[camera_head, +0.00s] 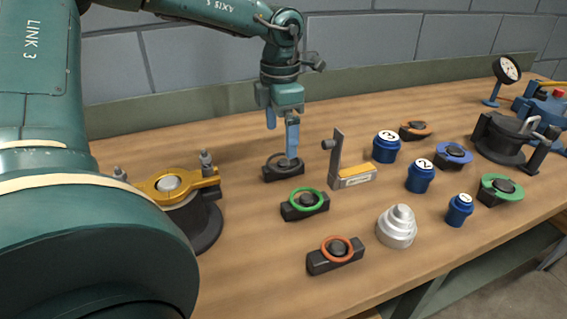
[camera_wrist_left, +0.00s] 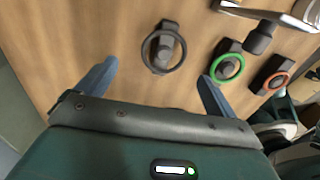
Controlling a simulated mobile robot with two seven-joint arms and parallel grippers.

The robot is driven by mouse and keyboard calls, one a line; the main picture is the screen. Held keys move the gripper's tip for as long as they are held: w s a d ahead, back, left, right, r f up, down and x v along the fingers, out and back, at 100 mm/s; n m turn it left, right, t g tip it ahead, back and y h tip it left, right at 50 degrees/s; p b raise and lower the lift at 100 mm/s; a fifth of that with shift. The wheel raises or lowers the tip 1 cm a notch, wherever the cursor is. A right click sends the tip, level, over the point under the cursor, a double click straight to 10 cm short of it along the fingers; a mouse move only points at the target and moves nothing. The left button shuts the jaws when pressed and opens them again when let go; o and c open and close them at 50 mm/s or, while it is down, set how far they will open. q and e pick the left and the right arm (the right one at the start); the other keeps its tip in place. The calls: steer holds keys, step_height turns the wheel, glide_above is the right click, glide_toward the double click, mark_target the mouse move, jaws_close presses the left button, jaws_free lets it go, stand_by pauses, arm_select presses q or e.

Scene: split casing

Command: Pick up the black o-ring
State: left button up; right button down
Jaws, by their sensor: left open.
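The black o-ring (camera_wrist_left: 146,53) lies around the dark post of a small black holder (camera_wrist_left: 164,60) in the left wrist view. In the head view the black holder (camera_head: 271,176) stands left of the green ring's holder, and my left gripper (camera_head: 291,158) is right over it, partly hiding the ring. In the left wrist view my left gripper (camera_wrist_left: 158,80) is open, with its two blue fingers far apart on either side of the ring and nothing between them. My right gripper is in neither view.
Green (camera_head: 308,199) and orange (camera_head: 337,249) rings sit on similar holders nearby. A bracket (camera_head: 350,174) with an upright post stands close right of my gripper. A casing with a yellow clamp (camera_head: 180,186) is at left. Blue numbered caps (camera_head: 386,149) and a silver stepped part (camera_head: 397,227) stand further right.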

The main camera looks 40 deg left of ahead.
mark_target(284, 160)
arm_select(q)
steer(key=f, duration=0.4)
steer(key=shift+d+f, duration=0.3)
steer(key=shift+d, duration=0.05)
steer(key=shift+f, duration=0.25)
steer(key=shift+f+b, duration=0.25)
steer(key=shift+b, duration=0.35)
steer(key=shift+c, duration=0.3)
jaws_close()
stand_by(0.8)
